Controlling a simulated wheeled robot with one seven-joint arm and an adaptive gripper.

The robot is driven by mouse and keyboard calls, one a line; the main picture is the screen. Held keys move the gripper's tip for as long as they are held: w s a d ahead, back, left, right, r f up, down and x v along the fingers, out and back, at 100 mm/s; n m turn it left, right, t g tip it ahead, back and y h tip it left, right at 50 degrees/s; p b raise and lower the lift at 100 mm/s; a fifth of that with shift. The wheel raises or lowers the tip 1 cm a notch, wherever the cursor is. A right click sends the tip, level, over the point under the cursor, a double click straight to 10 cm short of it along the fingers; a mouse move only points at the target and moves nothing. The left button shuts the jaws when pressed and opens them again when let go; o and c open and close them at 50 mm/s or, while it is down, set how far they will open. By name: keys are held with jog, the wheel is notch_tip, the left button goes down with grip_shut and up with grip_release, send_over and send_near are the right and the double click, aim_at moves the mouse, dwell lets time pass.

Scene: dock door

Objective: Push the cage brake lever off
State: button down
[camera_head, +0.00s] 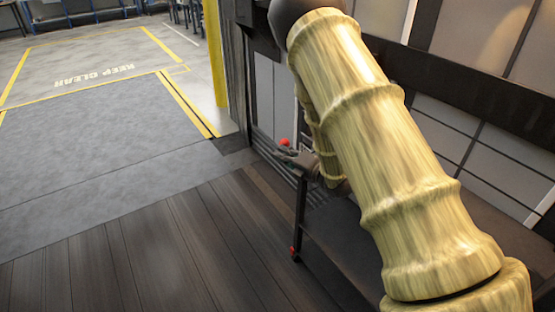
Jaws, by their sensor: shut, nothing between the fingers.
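My gripper (286,155) is small and dark at the end of my wood-patterned arm, right of the picture's middle. It points left and its fingers are shut and empty. A red knob (285,142) shows just above the fingertips; I cannot tell whether they touch. A second small red part (293,251) sits low at the foot of a dark post (299,215) of the cage. I cannot tell which red part belongs to the brake lever. My arm hides much of the cage.
A yellow post (216,55) stands at the dock door opening. Beyond the dark plank floor (130,250), a grey plate (100,150) leads to a yellow-lined area marked KEEP CLEAR (95,75). The floor to the left is free. Dark-framed panels (490,45) stand at the right.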

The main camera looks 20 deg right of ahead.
jog(key=shift+d+r, duration=0.2)
jog(key=shift+d, duration=0.1)
dwell(0.4)
jog(key=s+d, duration=0.2)
jog(key=s, duration=0.9)
jog(key=shift+s+f+b, duration=0.15)
jog(key=shift+s+b, duration=0.05)
jog(key=shift+b, duration=0.2)
jog(key=shift+a, duration=0.1)
jog(key=w+a+f+n+g+p, duration=0.1)
jog(key=a+f+n+g+p, duration=0.1)
jog(key=a+f+n+g, duration=0.2)
notch_tip(320, 180, down, 4)
jog(key=a+n, duration=0.1)
jog(key=n, duration=0.2)
jog(key=shift+w+r, duration=0.15)
jog(key=shift+w, duration=0.15)
